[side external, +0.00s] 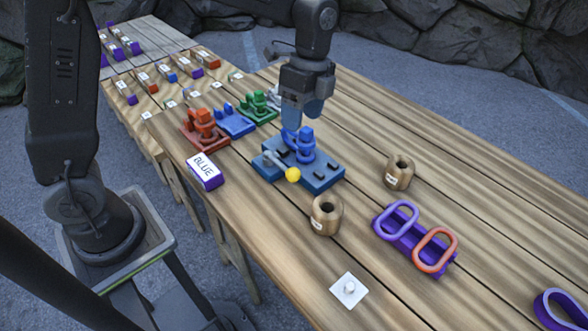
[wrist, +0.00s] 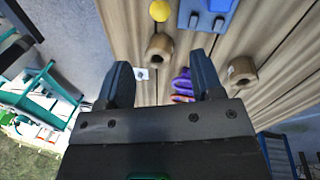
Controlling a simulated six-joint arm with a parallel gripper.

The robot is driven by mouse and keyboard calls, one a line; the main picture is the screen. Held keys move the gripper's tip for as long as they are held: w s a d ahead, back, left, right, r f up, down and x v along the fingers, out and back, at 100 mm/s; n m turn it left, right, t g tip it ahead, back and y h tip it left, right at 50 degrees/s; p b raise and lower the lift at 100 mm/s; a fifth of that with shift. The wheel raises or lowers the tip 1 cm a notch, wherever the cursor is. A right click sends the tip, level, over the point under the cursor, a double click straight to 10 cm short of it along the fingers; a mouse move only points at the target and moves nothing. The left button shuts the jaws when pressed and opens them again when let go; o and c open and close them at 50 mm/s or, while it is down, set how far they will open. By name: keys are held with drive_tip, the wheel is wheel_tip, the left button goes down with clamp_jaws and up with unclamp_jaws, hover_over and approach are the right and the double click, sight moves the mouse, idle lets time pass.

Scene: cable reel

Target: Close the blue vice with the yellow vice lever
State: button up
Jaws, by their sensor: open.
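The blue vice (side external: 322,177) stands on the wooden table in the side external view, with a blue upright part on its base. Its lever is a pale rod ending in a yellow ball (side external: 292,174) at the vice's front left. My gripper (side external: 301,118) hangs above the vice, pointing down, apart from the yellow ball. In the wrist view my gripper (wrist: 163,78) is open with nothing between its fingers. The yellow ball (wrist: 159,10) and part of the blue vice (wrist: 207,8) show at the top edge there. The vice's jaws are too small to tell clearly.
Two wooden rings (side external: 326,214) (side external: 399,172) stand near the vice. A purple tray with oval rings (side external: 437,252) lies to the right. A box labelled BLUE (side external: 205,171) and red, blue and green fixtures (side external: 257,107) are to the left.

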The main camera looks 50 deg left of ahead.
sight(294, 168)
drive_tip(key=s+f, duration=0.1)
drive_tip(key=f, duration=0.8)
drive_tip(key=s+f, duration=0.1)
drive_tip(key=f, duration=0.3)
drive_tip(key=shift+s+d+f, duration=0.25)
drive_tip(key=shift+s, duration=0.05)
clamp_jaws()
